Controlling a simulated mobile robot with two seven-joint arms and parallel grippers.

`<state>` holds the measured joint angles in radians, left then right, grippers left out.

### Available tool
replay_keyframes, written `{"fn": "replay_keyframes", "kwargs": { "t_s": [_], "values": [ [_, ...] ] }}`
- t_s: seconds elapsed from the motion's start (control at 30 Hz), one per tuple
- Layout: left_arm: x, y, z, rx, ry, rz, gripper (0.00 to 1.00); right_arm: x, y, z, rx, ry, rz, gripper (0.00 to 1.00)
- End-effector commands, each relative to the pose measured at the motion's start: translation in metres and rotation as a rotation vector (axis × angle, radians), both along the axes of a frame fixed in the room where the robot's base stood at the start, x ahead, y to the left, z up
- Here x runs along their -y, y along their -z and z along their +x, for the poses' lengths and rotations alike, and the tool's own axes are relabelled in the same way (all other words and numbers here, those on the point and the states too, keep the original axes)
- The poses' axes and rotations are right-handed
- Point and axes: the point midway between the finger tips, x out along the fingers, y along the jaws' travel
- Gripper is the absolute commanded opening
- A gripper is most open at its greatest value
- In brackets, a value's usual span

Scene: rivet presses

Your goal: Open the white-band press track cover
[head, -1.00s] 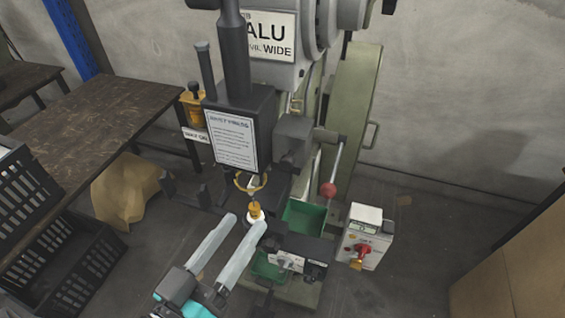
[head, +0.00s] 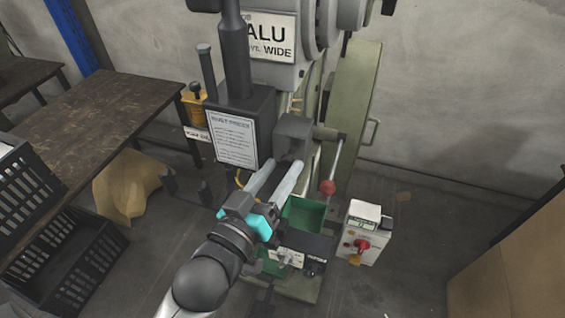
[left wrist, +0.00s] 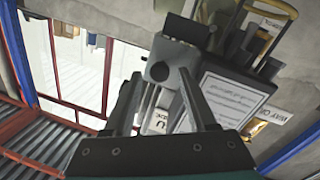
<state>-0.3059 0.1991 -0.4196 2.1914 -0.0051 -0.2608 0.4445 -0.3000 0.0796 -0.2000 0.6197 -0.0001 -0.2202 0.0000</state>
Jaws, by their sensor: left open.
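The press (head: 240,110) stands upright in the middle of the head view, with a dark head block and a white notice on its front. A grey box-like part (head: 293,135) juts from its right side; I cannot tell for certain whether it is the track cover. My left gripper (head: 278,172) is open and empty, its two pale fingers pointing up just below this part. In the left wrist view a grey block with a round hole (left wrist: 160,71) shows beyond and between the fingertips (left wrist: 160,80). I cannot tell whether they touch it. The right gripper is out of view.
A lever with a red knob (head: 327,187) is close right of the gripper. A green bin (head: 303,214) sits below it, and a control box (head: 363,235) with a red button stands further right. A wooden table (head: 90,115) and black crates (head: 60,260) are left.

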Motion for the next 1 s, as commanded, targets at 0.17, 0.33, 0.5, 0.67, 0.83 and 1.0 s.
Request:
{"fn": "replay_keyframes", "kwargs": {
  "t_s": [0.17,0.33,0.5,0.67,0.83,1.0],
  "values": [
    [0.0057,-0.0006,0.011,0.001,0.001,-0.001,0.57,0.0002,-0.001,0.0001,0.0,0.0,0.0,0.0],
    [0.007,0.0,0.0134,0.0,0.0,0.0,0.57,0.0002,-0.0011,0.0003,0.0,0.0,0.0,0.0],
    [0.0068,0.0,0.0133,0.0,0.0,0.0,0.57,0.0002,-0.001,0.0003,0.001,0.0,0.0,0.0],
    [0.0067,-0.0001,0.0132,0.0,0.0,0.0,0.4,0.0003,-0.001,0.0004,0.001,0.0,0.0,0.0],
    [0.0065,0.0,0.0131,0.0,0.0,0.001,0.21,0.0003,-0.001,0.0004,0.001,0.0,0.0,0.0],
    [0.0063,0.0001,0.0132,0.0,0.0,0.001,0.02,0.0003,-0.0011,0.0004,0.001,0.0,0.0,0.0]
  ]
}}
